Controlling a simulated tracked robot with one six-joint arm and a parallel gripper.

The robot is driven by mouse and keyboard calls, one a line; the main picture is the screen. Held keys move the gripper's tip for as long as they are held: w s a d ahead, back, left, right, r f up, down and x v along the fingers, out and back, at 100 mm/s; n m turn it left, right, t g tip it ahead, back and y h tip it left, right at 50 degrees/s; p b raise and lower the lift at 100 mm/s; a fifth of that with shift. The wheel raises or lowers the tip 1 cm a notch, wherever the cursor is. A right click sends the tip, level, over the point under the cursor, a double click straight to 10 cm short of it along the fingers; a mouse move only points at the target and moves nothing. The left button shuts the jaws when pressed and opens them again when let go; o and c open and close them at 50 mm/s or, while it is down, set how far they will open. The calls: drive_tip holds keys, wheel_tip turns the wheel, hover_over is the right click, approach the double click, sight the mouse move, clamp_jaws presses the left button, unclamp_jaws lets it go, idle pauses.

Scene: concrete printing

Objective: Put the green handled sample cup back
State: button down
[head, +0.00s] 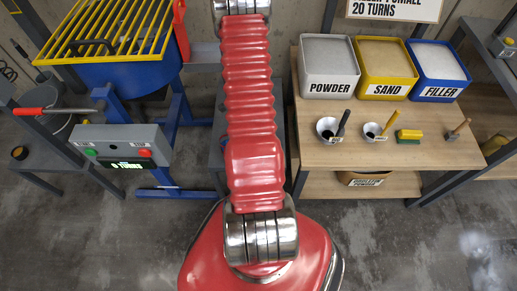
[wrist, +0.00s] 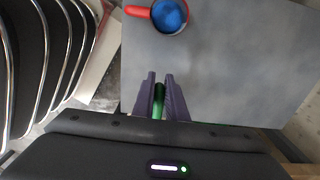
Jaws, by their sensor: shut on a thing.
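In the wrist view my gripper (wrist: 160,77) has its two dark purple fingers closed on a green handle (wrist: 158,104), that of the green handled sample cup. The cup itself is hidden behind my gripper's body, so I cannot tell what is in it or whether it touches anything. Beyond the fingertips, at the top of the wrist view, a cup with a red handle (wrist: 138,12) and blue inside (wrist: 169,16) is over a grey surface (wrist: 235,75). In the head view my red arm hides this area, and my gripper is not visible.
At the right, a wooden bench (head: 420,165) holds bins marked POWDER (head: 329,88), SAND (head: 385,89) and FILLER (head: 440,91), two scoops (head: 327,128), a sponge (head: 409,135) and a brush (head: 457,131). At the left stand a blue mixer (head: 130,79) with yellow grate and a control box (head: 122,146).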

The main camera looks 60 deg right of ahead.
drive_tip(key=shift+f, duration=2.75)
drive_tip(key=shift+f, duration=2.1)
drive_tip(key=c, duration=1.8)
unclamp_jaws()
drive_tip(key=shift+o, duration=0.2)
drive_tip(key=shift+r, duration=0.1)
wheel_tip(320, 180, up, 12)
